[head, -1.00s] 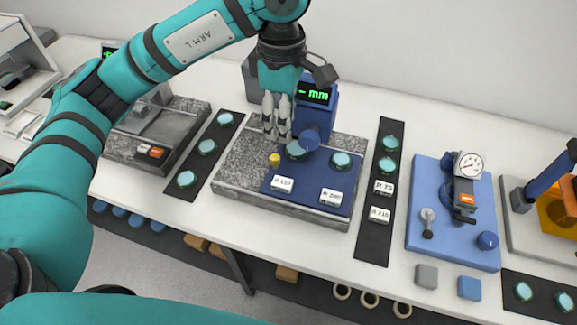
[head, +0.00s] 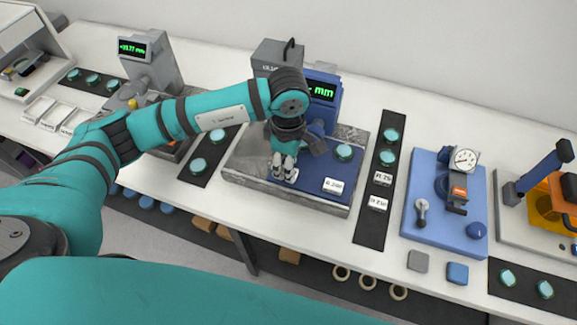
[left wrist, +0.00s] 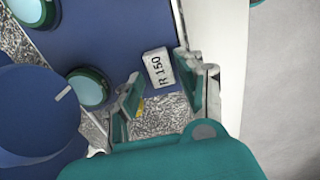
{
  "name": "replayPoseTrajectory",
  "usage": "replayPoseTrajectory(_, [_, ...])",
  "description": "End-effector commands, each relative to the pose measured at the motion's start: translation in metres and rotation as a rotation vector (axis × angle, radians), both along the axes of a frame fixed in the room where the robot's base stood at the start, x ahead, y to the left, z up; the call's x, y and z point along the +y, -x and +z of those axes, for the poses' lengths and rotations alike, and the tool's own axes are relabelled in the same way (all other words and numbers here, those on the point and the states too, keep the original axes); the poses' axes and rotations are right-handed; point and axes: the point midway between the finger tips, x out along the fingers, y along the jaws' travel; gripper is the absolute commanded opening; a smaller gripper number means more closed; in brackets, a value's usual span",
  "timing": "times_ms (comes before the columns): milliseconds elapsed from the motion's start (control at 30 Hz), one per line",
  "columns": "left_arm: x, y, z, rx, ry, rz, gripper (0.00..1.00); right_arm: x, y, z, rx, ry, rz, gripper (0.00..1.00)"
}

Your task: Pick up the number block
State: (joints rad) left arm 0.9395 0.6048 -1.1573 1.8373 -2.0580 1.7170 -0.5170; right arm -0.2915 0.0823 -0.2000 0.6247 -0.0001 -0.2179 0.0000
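A white number block (left wrist: 159,69) reading "R 150" lies on the blue mat (left wrist: 125,30) in the left wrist view. My left gripper (left wrist: 160,72) is open around its near end, one finger on each side; I cannot tell whether they touch it. In the head view my left gripper (head: 284,172) points down at the front of the blue mat and mostly hides that block. A second white number block (head: 334,186) lies on the mat to the right. My right gripper is not in view.
Two more white blocks (head: 383,178) (head: 378,204) and green discs (head: 388,157) lie on a black strip. The blue gauge with a green display (head: 322,91) stands behind my gripper. Its blue knob (left wrist: 35,115) is left of the fingers in the wrist view. A blue dial fixture (head: 440,235) stands further right.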

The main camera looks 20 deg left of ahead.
Motion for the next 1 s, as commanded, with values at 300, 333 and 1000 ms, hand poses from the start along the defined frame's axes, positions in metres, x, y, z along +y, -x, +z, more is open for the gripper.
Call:
replayPoseTrajectory(300, [-0.001,-0.001,-0.019,-0.002,0.001,0.0,0.38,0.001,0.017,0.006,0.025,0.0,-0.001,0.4])
replayPoseTrajectory(333, [-0.001,-0.001,-0.019,-0.002,0.001,0.0,0.38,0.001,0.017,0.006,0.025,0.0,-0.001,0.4])
replayPoseTrajectory(1000, [-0.001,-0.001,-0.014,-0.003,0.002,0.0,0.07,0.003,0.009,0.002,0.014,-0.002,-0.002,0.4])
